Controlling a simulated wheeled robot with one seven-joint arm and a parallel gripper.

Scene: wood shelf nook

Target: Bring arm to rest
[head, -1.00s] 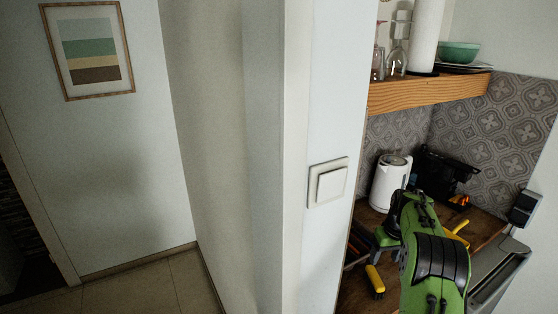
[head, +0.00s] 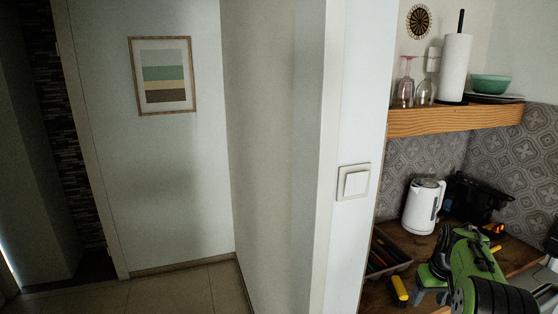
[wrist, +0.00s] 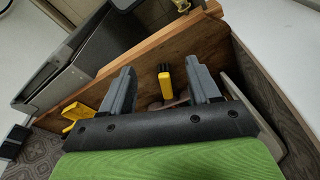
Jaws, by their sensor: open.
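My gripper (wrist: 160,68) shows in the wrist view with two grey fingers spread apart and nothing between them touching both. In the head view my green and black arm is at the lower right, over the wooden counter (head: 455,232). A yellow-handled tool with a black end (wrist: 165,82) shows beyond the gap between the fingers in the wrist view. It appears to be the yellow item (head: 398,290) beside my arm in the head view. Another yellow thing (wrist: 75,115) lies left of the fingers in the wrist view.
A white kettle (head: 423,205) and a black appliance (head: 477,198) stand at the counter's back. A wooden shelf (head: 455,118) holds glasses, a paper roll and a green bowl. A wall with a switch (head: 353,182) borders the nook; floor at left is clear.

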